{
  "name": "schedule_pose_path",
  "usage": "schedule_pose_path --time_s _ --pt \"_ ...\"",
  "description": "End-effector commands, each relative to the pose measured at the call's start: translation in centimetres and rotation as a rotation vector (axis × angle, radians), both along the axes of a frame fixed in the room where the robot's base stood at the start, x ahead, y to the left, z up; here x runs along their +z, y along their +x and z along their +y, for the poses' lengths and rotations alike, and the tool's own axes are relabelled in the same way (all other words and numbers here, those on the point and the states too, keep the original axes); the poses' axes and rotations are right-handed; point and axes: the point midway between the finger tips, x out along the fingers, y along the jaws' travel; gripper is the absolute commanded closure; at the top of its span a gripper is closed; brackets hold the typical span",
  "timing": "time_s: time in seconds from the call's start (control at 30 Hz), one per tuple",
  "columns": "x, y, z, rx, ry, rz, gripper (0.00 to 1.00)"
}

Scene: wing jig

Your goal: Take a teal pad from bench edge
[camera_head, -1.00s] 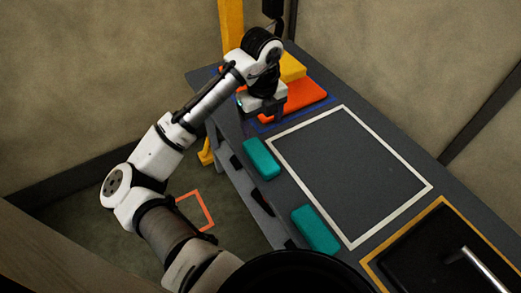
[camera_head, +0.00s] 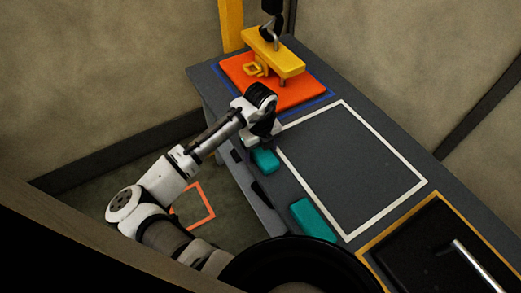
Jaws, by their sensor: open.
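Two teal pads lie along the left edge of the grey bench (camera_head: 285,185). The farther teal pad (camera_head: 265,161) is partly hidden by the end of my arm. The nearer teal pad (camera_head: 312,220) is in full view beside the white-outlined rectangle. My gripper (camera_head: 268,142) is at the far pad's upper end, pointing down. Its fingers are small and mostly hidden by the wrist, and I cannot tell whether they touch the pad. It is open, with nothing seen in it.
The white-outlined area (camera_head: 350,165) is empty. A black panel with a yellow border (camera_head: 430,250) and a metal handle (camera_head: 475,265) lies at the near right.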

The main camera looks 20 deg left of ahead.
Motion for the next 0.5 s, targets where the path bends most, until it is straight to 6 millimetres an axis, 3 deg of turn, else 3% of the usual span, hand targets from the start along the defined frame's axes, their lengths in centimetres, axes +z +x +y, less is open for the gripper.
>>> schedule_pose_path --time_s 0.27,0.5 --pt "-0.32 0.03 0.03 0.0 0.0 -0.001 0.26" --pt "-0.29 0.03 0.01 0.0 0.0 -0.001 0.57"
